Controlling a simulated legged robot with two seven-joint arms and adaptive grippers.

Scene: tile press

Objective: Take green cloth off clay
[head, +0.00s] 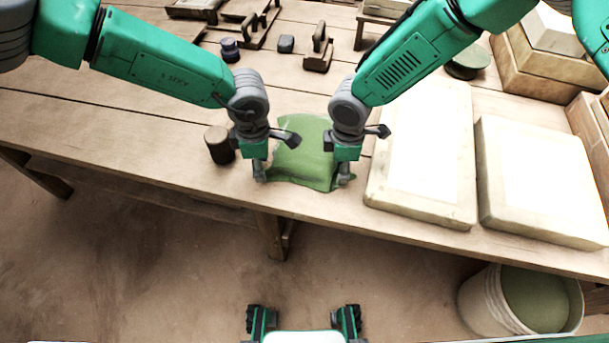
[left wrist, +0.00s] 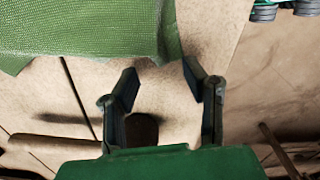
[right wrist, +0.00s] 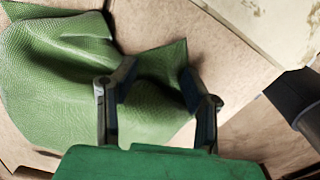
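The green cloth (head: 303,150) lies draped over a raised lump on the wooden table, near its front edge; the clay itself is hidden. The cloth also shows in the left wrist view (left wrist: 90,30) and the right wrist view (right wrist: 60,80). My left gripper (head: 260,178) is just left of the cloth's front left corner. Its fingers (left wrist: 160,80) are apart with bare table between them. My right gripper (head: 345,180) is over the cloth's front right corner. Its fingers (right wrist: 155,80) are apart with cloth between or below them; contact cannot be told.
A dark brown cylinder (head: 219,145) stands left of my left gripper. Two pale slabs (head: 425,150) (head: 540,175) lie to the right. Small tools (head: 318,50) stand at the back. A bucket (head: 490,305) stands on the floor at the front right. The table's left part is clear.

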